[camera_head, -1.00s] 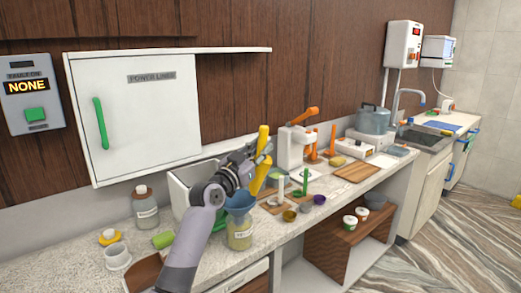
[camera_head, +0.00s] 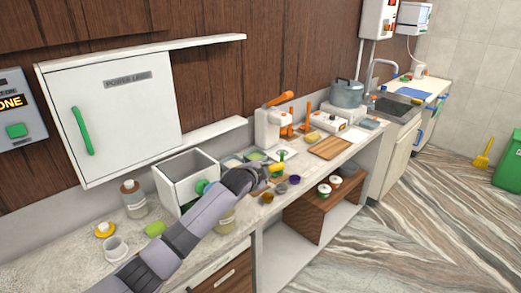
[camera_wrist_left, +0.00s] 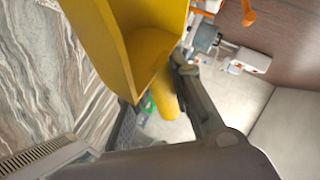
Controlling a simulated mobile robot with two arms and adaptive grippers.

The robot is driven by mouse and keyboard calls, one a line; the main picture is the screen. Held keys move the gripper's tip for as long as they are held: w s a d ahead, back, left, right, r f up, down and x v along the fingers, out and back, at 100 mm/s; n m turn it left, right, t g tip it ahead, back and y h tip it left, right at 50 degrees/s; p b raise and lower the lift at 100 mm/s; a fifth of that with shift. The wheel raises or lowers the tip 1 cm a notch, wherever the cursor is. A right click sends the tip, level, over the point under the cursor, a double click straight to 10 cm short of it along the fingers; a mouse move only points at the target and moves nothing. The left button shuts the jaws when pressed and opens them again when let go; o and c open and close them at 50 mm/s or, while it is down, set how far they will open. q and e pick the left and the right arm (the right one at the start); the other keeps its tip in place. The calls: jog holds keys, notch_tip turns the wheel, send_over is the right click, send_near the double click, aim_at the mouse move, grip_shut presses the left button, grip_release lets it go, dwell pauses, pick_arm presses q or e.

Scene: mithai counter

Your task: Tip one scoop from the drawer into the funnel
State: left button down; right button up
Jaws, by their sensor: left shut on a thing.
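My left gripper (camera_head: 266,174) is shut on a yellow scoop (camera_head: 277,169), of which only a small part shows past my arm in the head view. In the left wrist view the scoop (camera_wrist_left: 125,40) is large and close, its hollow side partly visible with no contents seen there. A white open-topped drawer box (camera_head: 168,184) with a green knob stands on the counter left of my gripper; its inside looks empty from here. The labelled jar (camera_head: 228,222) shows below my forearm. The blue funnel above it is hidden behind my arm. My right gripper is not in view.
A white press (camera_head: 270,130) with an orange lever stands behind my gripper. Small bowls (camera_head: 294,179) and a wooden board (camera_head: 330,148) lie to the right. A glass jar (camera_head: 134,203) and a white cup (camera_head: 115,248) stand at left. A white cabinet (camera_head: 125,130) hangs above the counter.

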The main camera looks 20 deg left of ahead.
pick_arm(q)
jog(key=shift+f, duration=0.1)
notch_tip(320, 180, up, 4)
jog(key=p, duration=0.3)
dwell(0.7)
